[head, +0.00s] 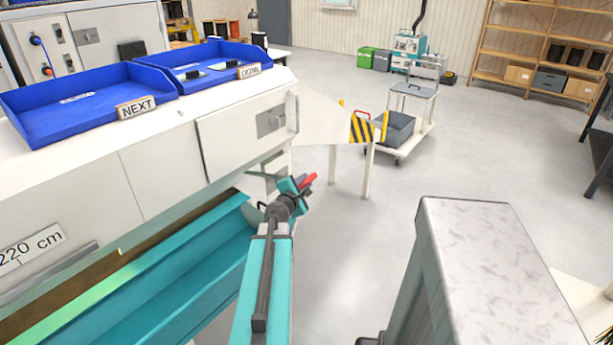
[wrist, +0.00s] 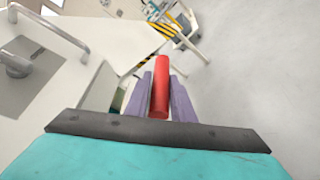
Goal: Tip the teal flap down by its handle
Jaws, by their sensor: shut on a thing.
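A red handle (wrist: 160,90) stands between the two purple fingers of my gripper (wrist: 162,80) in the wrist view, and the fingers are shut on it. In the head view the red handle (head: 309,180) shows as a short bar at the end of my arm, beside the right end of the white machine, with my gripper (head: 301,184) on it. A small dark green patch (wrist: 118,99) shows left of the fingers in the wrist view. I cannot tell whether it is part of the teal flap. The handle's root is hidden by my gripper and wrist.
The white machine (head: 165,165) with blue trays (head: 90,97) stands left of my arm. A long teal trough (head: 175,270) runs below it. A table corner with a yellow-black striped plate (head: 361,130) and a trolley (head: 412,140) stand beyond.

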